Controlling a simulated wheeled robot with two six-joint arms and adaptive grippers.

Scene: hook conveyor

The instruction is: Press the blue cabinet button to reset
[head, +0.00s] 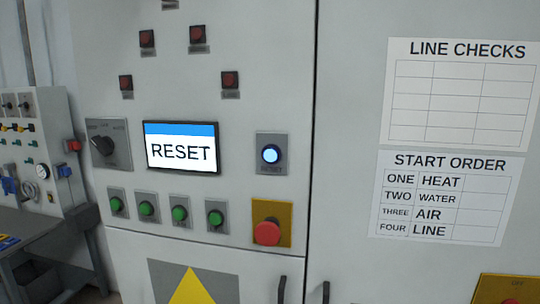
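The blue button (270,153) is on the cabinet front, on a grey plate marked RESET, right of the screen. It looks lit, with a pale blue-white centre and a dark ring. The screen (182,150) shows RESET in black on white under a blue bar. The cabinet (240,115) is light grey and its door is shut. Neither of my grippers is in view, and nothing touches the button.
Below the blue button is a red mushroom button (267,233) on a yellow plate. Several green buttons (147,209) line up under the screen, with a rotary switch (104,146) at left. Paper charts (440,197) hang at right. A side panel (40,150) stands at far left.

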